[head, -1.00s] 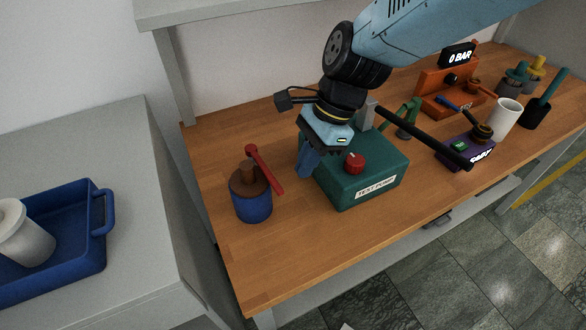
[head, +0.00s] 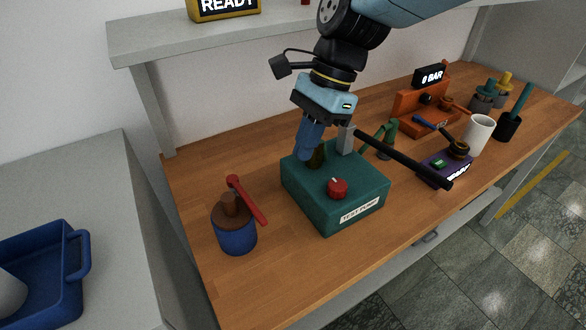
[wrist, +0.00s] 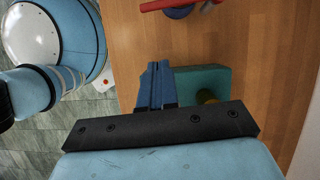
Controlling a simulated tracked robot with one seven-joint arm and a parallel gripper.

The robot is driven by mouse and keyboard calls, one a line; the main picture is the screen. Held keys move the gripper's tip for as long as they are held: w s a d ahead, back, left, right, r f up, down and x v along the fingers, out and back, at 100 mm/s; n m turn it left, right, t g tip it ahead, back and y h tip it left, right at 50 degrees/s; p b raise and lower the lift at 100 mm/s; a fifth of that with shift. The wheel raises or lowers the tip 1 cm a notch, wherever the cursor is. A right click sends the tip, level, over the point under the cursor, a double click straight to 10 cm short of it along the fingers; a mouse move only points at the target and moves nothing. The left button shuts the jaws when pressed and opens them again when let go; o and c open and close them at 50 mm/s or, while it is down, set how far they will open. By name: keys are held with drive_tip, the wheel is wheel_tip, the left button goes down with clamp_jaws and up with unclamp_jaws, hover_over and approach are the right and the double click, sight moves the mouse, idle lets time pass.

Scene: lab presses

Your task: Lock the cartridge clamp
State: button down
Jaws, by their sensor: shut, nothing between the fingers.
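A blue cylinder (head: 236,238) with a brown top stands at the left of the wooden bench. A red lever (head: 248,200) sits slanted over it; which part is the cartridge clamp is not labelled. In the wrist view the red lever (wrist: 168,4) and a bit of the blue cylinder (wrist: 180,13) show at the top edge, cut off. My gripper (head: 304,157) is shut and empty, pointing down by the back left edge of the green test pump. Its blue fingers (wrist: 155,68) lie together in the wrist view, apart from the lever.
The test pump (head: 310,195) has a red knob (head: 338,188) and a long black handle (head: 400,158) reaching right. An orange fixture (head: 405,118), a purple box (head: 436,176) and a white cup (head: 479,135) stand farther right. The bench front left is clear.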

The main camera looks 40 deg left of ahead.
sight(259, 214)
drive_tip(key=s+a+f, duration=0.2)
drive_tip(key=s+f, duration=0.5)
drive_tip(key=f, duration=0.1)
drive_tip(key=shift+a+f, duration=0.25)
drive_tip(key=shift+f, duration=0.15)
drive_tip(key=shift+s, duration=0.1)
drive_tip(key=shift+s+a, duration=0.2)
drive_tip(key=shift+s, duration=0.75)
drive_tip(key=shift+w, duration=0.15)
